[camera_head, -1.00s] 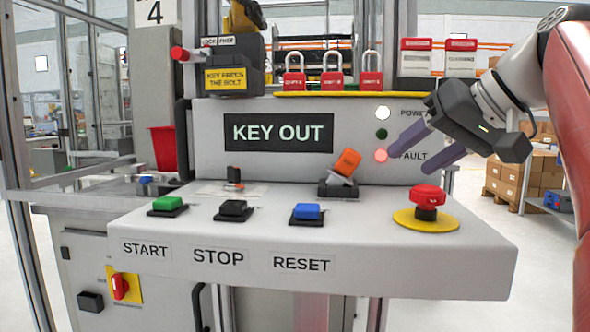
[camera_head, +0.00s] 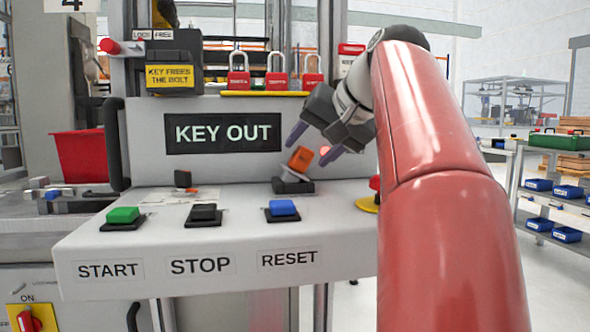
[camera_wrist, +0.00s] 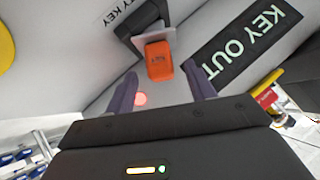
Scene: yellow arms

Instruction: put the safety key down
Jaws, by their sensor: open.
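The safety key has an orange head (camera_head: 300,159) and leans, tilted, in a dark holder (camera_head: 293,186) on the console, behind the blue RESET button. The orange head also shows in the wrist view (camera_wrist: 159,60), just beyond and between the fingertips. My gripper (camera_head: 314,148) has purple fingers spread apart, near the key on its upper right. In the wrist view my gripper (camera_wrist: 161,84) is open, with nothing held between the fingers. Whether a fingertip touches the key I cannot tell.
The console has a green START button (camera_head: 123,215), a black STOP button (camera_head: 203,213) and a blue RESET button (camera_head: 283,208). A "KEY OUT" display (camera_head: 223,133) stands behind.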

